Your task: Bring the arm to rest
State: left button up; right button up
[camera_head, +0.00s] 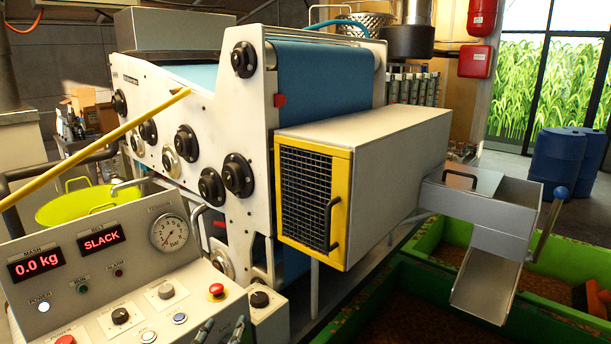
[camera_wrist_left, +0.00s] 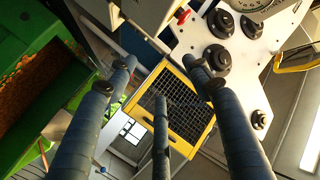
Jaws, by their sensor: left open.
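My left gripper (camera_head: 221,328) shows only as dark fingertips at the bottom edge of the head view, in front of the control panel (camera_head: 93,240). In the left wrist view its long blue-grey fingers (camera_wrist_left: 158,78) are spread apart with nothing between them, so it is open and empty. Beyond them in that view is the yellow-framed mesh guard (camera_wrist_left: 180,112) of the press. The rest of the left arm is out of the head view. My right gripper is in neither view.
The control panel reads "0.0 kg" and "SLACK" and has a red stop button (camera_head: 216,289). The press (camera_head: 215,140) with its blue belt (camera_head: 325,80) stands behind. A metal chute (camera_head: 484,287) hangs over green bins (camera_head: 430,243) at right. A yellow bar (camera_head: 95,148) crosses the left.

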pick_arm(q)
jog(key=s+a+f+n+g+y, duration=0.1)
jog(key=s+a+f+g, duration=0.15)
jog(key=s+f, duration=0.4)
jog(key=s+a+f+n+g, duration=0.1)
jog(key=s+a+f+g, duration=0.1)
jog(key=s+f+g, duration=0.55)
jog(key=s+f, duration=0.1)
jog(key=s, duration=0.6)
jog(key=s+f+g, duration=0.2)
jog(key=s+f, duration=0.2)
jog(key=s, duration=0.6)
notch_tip(320, 180, down, 32)
jog(key=s+g+b, duration=0.2)
jog(key=b, duration=0.2)
jog(key=s+a+f+b, duration=0.2)
jog(key=s+f, duration=1.4)
jog(key=f, duration=0.1)
jog(key=shift+s+a+g+b, duration=0.2)
jog(key=shift+s+g+b, duration=0.15)
jog(key=shift+g+b, duration=0.05)
